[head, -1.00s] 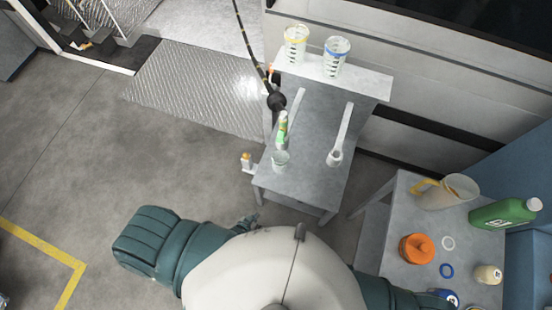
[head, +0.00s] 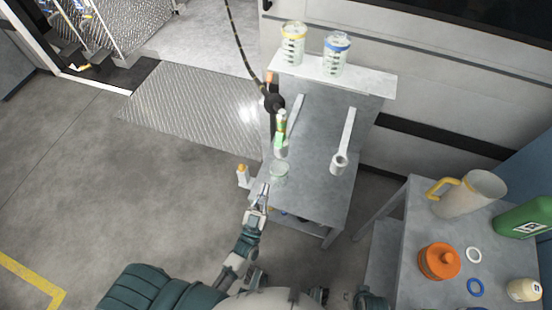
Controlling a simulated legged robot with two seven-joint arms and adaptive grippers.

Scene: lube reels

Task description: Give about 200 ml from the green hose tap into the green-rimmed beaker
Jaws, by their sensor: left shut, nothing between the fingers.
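The green hose tap (head: 280,132) hangs on a dark hose at the left side of the grey bench. My right gripper does not show.
Yellow-rimmed (head: 292,44) and blue-rimmed (head: 336,54) beakers stand on the rear shelf (head: 375,82). A side table (head: 419,222) holds a jug (head: 471,195), an orange container (head: 439,261) and a green canister (head: 527,216).

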